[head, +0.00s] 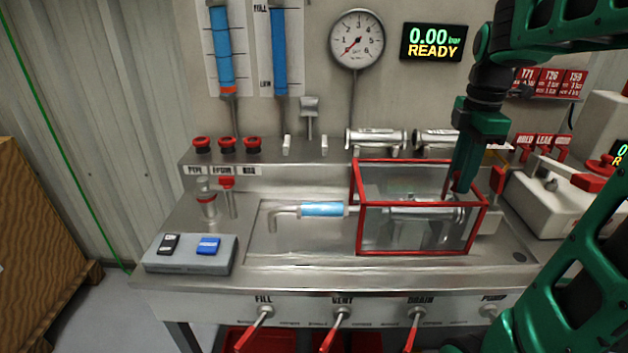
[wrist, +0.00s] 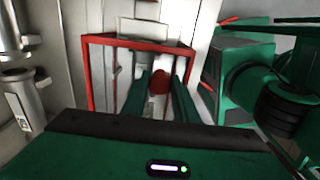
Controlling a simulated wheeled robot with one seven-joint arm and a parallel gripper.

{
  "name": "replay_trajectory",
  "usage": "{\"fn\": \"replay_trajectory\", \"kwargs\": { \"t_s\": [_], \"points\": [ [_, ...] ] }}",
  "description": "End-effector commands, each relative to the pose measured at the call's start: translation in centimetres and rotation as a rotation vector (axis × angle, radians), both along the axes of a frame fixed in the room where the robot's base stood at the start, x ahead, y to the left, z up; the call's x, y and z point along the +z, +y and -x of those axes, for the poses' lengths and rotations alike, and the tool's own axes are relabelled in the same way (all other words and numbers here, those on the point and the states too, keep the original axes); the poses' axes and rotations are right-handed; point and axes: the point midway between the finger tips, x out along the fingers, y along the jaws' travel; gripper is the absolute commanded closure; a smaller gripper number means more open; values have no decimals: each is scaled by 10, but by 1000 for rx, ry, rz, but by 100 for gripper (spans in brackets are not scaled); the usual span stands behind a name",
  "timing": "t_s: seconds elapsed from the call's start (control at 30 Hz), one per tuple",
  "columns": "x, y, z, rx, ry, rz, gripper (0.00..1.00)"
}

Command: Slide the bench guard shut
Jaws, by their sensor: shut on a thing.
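The bench guard (head: 418,206) is a clear box with a red frame on the steel bench, right of the middle in the head view. It stands around a metal cylinder fixture (head: 425,218). A blue-banded tube (head: 322,209) lies to its left, mostly outside the box. My gripper (head: 461,186) reaches down at the guard's right end. In the wrist view the guard's red frame (wrist: 140,42) shows ahead, and my gripper (wrist: 161,72) is shut on a red knob (wrist: 160,84) between its two green fingers. The exact contact is partly hidden in the head view.
A grey switch box (head: 188,262) sits at the bench's left. Red-handled levers (head: 334,330) hang along the front. Metal cylinders (head: 376,139) lie on the back shelf. A white unit with red clamps (head: 560,185) stands close on the right. The display (head: 432,42) reads 0.00 READY.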

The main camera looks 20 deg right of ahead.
Motion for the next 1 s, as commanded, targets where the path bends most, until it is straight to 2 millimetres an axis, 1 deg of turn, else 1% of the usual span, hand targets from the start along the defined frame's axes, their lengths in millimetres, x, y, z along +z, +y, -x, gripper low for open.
{"fn": "replay_trajectory", "kwargs": {
  "t_s": [0.03,0.33,0.7,0.97,1.0],
  "points": [
    [2,-1,-3,2,-9,5,86],
    [2,-3,-2,1,-9,5,86],
    [2,-22,4,0,-9,5,86],
    [2,-25,5,1,-9,5,86],
    [2,-25,5,0,-9,5,71]
  ]
}}
